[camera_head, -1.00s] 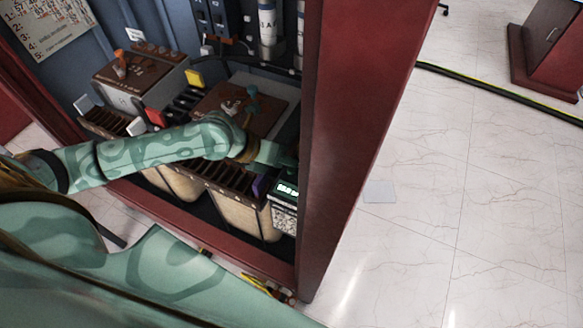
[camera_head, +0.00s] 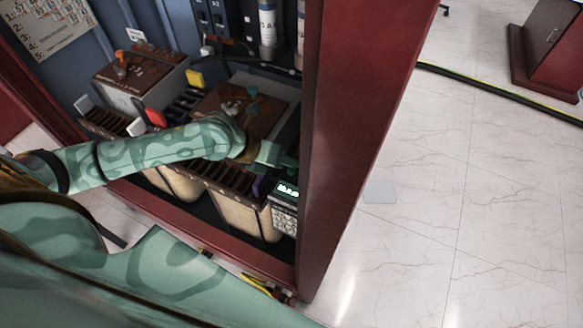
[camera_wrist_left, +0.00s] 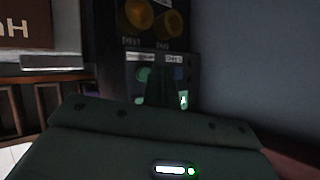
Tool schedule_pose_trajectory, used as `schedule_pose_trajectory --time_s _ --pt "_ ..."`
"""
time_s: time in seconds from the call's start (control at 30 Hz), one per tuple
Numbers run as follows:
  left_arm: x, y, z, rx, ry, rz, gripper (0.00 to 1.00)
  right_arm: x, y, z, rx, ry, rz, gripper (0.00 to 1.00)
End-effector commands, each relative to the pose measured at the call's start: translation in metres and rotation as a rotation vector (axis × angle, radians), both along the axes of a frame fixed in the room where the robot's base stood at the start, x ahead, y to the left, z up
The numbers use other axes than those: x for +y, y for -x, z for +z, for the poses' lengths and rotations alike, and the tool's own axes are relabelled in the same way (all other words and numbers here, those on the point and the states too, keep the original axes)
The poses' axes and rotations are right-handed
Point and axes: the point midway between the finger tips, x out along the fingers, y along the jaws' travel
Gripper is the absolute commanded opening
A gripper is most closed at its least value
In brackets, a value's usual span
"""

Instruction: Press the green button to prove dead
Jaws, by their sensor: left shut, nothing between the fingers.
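A dark panel (camera_wrist_left: 130,88) with small round buttons shows in the left wrist view. A dim green button (camera_wrist_left: 143,74) is at its upper left and a dim bluish one (camera_wrist_left: 181,74) at its upper right. A small bright green light (camera_wrist_left: 183,100) glows lower right. My left gripper (camera_wrist_left: 160,85) is shut and empty, its tips in front of the panel between the two upper buttons. I cannot tell whether it touches. In the head view the left gripper (camera_head: 286,161) reaches behind the red cabinet post, which hides the panel. My right gripper is not in view.
The red cabinet post (camera_head: 340,140) stands close to the right of my left gripper. Below it is a box with a lit display (camera_head: 287,190). Two amber round parts (camera_wrist_left: 155,17) sit above the buttons.

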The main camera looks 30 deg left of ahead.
Motion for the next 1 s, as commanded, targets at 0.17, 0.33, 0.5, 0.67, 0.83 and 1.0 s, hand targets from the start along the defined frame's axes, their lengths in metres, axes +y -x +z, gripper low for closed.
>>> schedule_pose_trajectory --time_s 0.17,0.33,0.5,0.67,0.83,1.0 --pt "0.0 0.0 0.0 0.0 0.0 0.0 0.0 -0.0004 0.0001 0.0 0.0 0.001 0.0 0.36" --pt "0.0 0.0 0.0 0.0 0.0 0.0 0.0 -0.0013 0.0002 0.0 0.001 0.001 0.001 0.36" --pt "0.0 0.0 0.0 0.0 0.0 0.0 0.0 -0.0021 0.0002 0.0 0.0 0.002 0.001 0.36" --pt "0.0001 0.0 -0.0019 0.0 0.0 0.0 0.0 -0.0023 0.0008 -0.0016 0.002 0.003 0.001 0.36" --pt "0.0002 0.0 -0.0084 0.001 -0.001 0.0 0.0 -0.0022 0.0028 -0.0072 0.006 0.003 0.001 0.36" --pt "-0.0001 0.0001 -0.0083 0.0 0.0 0.0 0.0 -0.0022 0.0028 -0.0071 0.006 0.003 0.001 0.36"
